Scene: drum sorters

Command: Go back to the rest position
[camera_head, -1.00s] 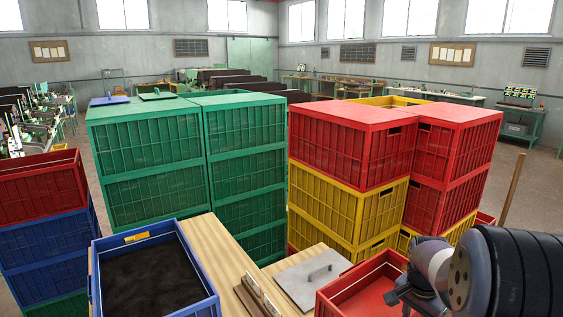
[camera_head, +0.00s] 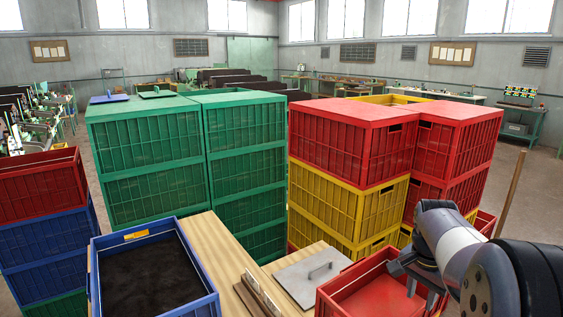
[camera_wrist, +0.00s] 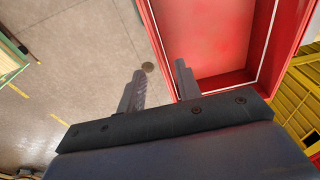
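My gripper (camera_wrist: 160,85) points down in the wrist view, with its two fingers apart and nothing between them. One finger is over the floor and the other is at the near left wall of a red crate (camera_wrist: 268,50). In the head view my gripper (camera_head: 422,290) is at the lower right, above the same open red crate (camera_head: 370,284), which looks empty inside. My forearm comes in from the right edge.
Stacked green crates (camera_head: 245,150) and red and yellow crates (camera_head: 345,200) stand behind. Floor (camera_wrist: 70,60) shows left of the gripper.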

